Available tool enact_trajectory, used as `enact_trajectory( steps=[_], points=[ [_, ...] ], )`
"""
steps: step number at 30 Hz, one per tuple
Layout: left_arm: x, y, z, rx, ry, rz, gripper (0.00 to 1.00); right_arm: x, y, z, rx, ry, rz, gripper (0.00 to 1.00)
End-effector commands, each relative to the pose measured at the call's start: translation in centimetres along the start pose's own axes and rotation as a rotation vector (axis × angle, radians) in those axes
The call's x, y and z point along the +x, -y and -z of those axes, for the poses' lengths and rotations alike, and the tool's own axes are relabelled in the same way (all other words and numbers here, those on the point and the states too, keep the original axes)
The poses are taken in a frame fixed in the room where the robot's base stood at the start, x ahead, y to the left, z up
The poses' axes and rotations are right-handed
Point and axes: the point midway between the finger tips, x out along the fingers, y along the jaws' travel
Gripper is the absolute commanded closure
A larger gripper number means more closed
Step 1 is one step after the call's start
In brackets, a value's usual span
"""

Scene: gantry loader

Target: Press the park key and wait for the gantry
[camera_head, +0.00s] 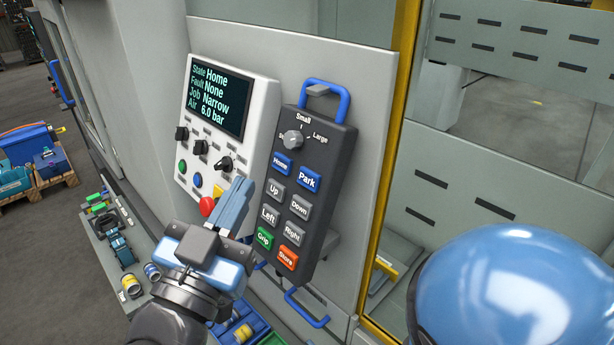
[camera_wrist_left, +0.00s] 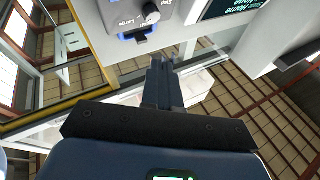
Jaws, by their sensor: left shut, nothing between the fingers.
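The blue Park key (camera_head: 308,178) is on the right side of a dark grey key panel (camera_head: 330,150), beside the blue Home key (camera_head: 282,163). My left gripper (camera_head: 241,188) is shut and empty. In the head view it shows left of the panel, in front of the lower part of the white control box (camera_head: 250,130); its gap to either is hard to judge. The box's screen (camera_head: 221,98) reads State Home, Fault None, Job Narrow, Air 6.0 bar. In the left wrist view the shut fingers (camera_wrist_left: 158,68) point toward the panel's knob end (camera_wrist_left: 130,14); the Park key is not seen there. My right gripper is not in view.
Blue handles (camera_head: 345,100) stick out at the panel's top and bottom. A red button (camera_head: 207,206) sits close to my left gripper. A yellow post (camera_head: 395,110) stands right of the panel. Blue bins (camera_head: 262,330) lie below.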

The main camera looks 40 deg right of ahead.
Motion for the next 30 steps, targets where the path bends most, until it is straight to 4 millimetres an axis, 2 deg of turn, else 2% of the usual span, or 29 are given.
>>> enact_trajectory(
  steps=[14,30],
  points=[
    [0.7,-0.6,-0.8,-0.001,0.001,0.000,1.00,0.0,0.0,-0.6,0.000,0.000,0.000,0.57],
    [4.9,-3.6,-3.8,-0.001,0.001,0.001,1.00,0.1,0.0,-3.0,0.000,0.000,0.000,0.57]
  ],
)
